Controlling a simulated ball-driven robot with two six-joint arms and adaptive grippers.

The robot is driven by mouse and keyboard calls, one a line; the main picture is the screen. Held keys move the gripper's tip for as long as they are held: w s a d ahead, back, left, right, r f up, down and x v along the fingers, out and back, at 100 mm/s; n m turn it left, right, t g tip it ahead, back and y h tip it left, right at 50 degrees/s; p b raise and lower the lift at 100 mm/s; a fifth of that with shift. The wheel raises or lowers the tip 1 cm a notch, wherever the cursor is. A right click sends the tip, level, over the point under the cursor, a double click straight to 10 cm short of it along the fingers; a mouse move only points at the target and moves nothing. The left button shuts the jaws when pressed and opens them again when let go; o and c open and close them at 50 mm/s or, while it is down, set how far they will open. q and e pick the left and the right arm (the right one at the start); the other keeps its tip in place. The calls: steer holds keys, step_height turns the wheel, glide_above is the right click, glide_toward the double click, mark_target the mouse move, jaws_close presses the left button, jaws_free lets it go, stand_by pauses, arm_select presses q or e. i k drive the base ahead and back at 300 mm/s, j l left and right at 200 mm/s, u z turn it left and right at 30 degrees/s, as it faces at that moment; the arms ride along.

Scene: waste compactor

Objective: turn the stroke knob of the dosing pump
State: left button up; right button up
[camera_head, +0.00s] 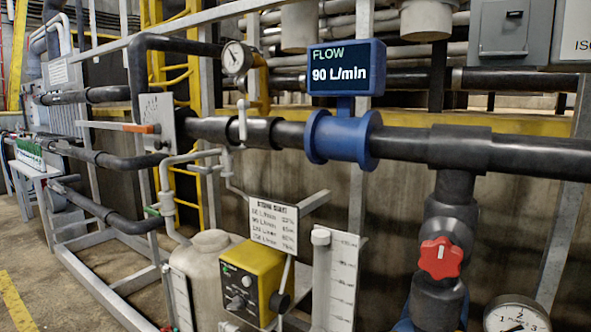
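The dosing pump (265,270) is a yellow box with a dark front panel, low in the middle of the head view beside a pale tank. The panel carries small dark knobs (236,303) and a small green light. A larger round black knob (280,302) sticks out at the pump's lower right. I cannot tell for certain which is the stroke knob, and the settings are too small to read. A white chart (273,226) above the pump lists L/min values against percentages; its print is blurred. The blue flow meter's display (346,67) reads 90 L/min. Neither gripper shows.
The pale tank (203,262) stands left of the pump, and a graduated clear column (336,275) stands close on its right. A red valve handle (440,258) is further right. Dark pipes (400,142) cross above. Open floor (40,285) lies at left.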

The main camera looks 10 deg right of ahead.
mark_target(238, 304)
steer(key=i+j+z, duration=0.1)
steer(key=j, duration=0.3)
steer(key=i+j+z, duration=0.1)
steer(key=j, duration=0.3)
steer(key=i+j+z, duration=0.1)
steer(key=i+j, duration=0.15)
steer(key=j, duration=0.2)
